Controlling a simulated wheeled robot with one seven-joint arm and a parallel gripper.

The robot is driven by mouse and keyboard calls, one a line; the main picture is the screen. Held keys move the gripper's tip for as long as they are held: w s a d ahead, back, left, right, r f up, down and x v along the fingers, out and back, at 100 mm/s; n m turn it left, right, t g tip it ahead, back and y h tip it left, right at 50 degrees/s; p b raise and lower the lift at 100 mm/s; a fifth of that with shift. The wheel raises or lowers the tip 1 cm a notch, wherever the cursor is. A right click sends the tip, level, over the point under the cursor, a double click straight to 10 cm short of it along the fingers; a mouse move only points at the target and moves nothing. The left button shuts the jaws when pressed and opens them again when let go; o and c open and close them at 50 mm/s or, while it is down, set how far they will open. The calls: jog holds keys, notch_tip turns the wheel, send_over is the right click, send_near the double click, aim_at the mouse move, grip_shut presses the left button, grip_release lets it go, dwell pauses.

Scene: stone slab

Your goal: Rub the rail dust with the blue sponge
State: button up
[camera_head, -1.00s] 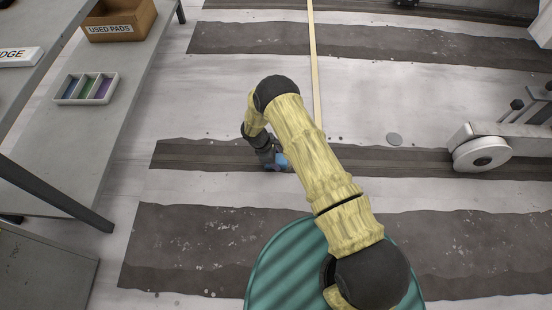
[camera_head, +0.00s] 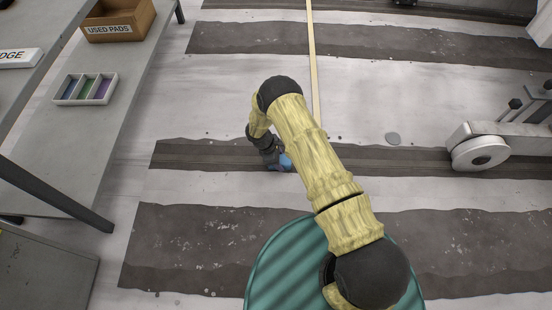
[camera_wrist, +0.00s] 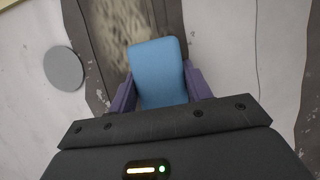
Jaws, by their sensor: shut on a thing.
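The blue sponge (camera_wrist: 158,70) is held between the two purple fingers of my gripper (camera_wrist: 160,92) in the wrist view. In the head view the sponge (camera_head: 286,161) shows as a small blue patch at the end of my arm. My gripper (camera_head: 272,160) is shut on it, low over the dark rail strip (camera_head: 205,155). Whether the sponge touches the strip cannot be told. A pale, speckled dust patch (camera_wrist: 122,25) lies on the dark strip just beyond the sponge in the wrist view. The sponge hides part of the strip.
A grey bench at left bears a tray (camera_head: 113,88) with coloured pads and a "USED PADS" box (camera_head: 145,20). A machine with a white wheel (camera_head: 480,153) stands at right. A grey disc (camera_head: 393,139) lies on the slab. A thin yellow strip (camera_head: 313,60) runs away from me.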

jog(key=shift+d+p, duration=0.3)
jog(key=shift+d, duration=0.6)
jog(key=shift+s, duration=0.1)
jog(key=shift+d+r+p, duration=0.1)
jog(key=shift+d+p, duration=0.25)
jog(key=shift+d, duration=0.4)
jog(key=shift+d+f+p, duration=0.2)
jog(key=shift+d+p, duration=0.1)
jog(key=shift+d, duration=0.75)
jog(key=shift+d, duration=0.1)
jog(key=shift+d+r+p, duration=0.15)
jog(key=shift+d+p, duration=0.55)
jog(key=shift+d, duration=0.95)
jog(key=shift+d, duration=0.1)
